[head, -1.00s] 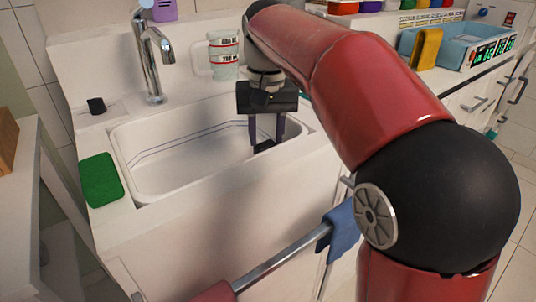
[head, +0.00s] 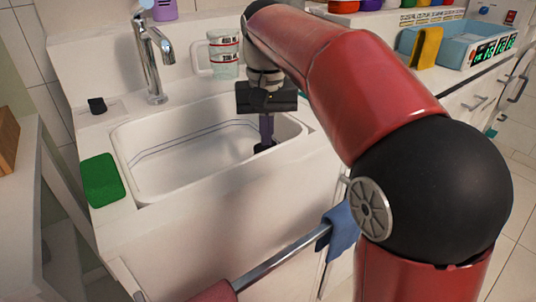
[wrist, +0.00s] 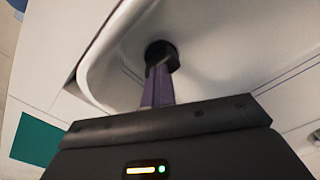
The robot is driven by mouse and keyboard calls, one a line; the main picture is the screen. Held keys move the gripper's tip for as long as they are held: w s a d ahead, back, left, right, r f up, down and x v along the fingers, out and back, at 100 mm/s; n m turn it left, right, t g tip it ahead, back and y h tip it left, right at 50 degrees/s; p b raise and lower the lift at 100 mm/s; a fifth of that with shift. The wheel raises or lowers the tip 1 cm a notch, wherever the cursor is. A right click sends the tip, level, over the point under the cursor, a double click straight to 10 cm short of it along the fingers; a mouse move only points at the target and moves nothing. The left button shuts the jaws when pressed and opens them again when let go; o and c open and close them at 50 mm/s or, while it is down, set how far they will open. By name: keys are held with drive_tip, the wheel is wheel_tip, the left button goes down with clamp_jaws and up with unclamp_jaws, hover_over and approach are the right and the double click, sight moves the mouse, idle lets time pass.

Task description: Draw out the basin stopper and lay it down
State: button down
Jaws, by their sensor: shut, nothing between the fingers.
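The white basin (head: 165,176) is sunk in the counter, and its wall also shows in the wrist view (wrist: 108,72). A dark round piece, seemingly the stopper (wrist: 158,48), is at the basin's right end. It shows in the head view just under my fingers (head: 265,148). My gripper (head: 266,138) points down into the basin with its purple fingers together, shut with nothing between them. In the wrist view the fingertips (wrist: 160,68) overlap the dark piece; I cannot tell whether they touch it.
A tap (head: 153,60) stands behind the basin. A small black object (head: 97,105) sits on the back left ledge and a green sponge (head: 102,180) on the left rim. A measuring jug (head: 224,55) stands behind. A rail (head: 285,254) with cloths runs along the front.

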drive_tip(key=shift+w+a, duration=0.2)
drive_tip(key=shift+a, duration=0.05)
idle(0.3)
drive_tip(key=shift+d+r, duration=0.1)
drive_tip(key=shift+r, duration=0.35)
drive_tip(key=shift+r, duration=1.25)
idle(0.8)
drive_tip(key=c, duration=2.2)
unclamp_jaws()
drive_tip(key=c, duration=1.5)
unclamp_jaws()
drive_tip(key=shift+o, duration=0.2)
drive_tip(key=shift+r, duration=0.1)
wheel_tip(320, 180, up, 8)
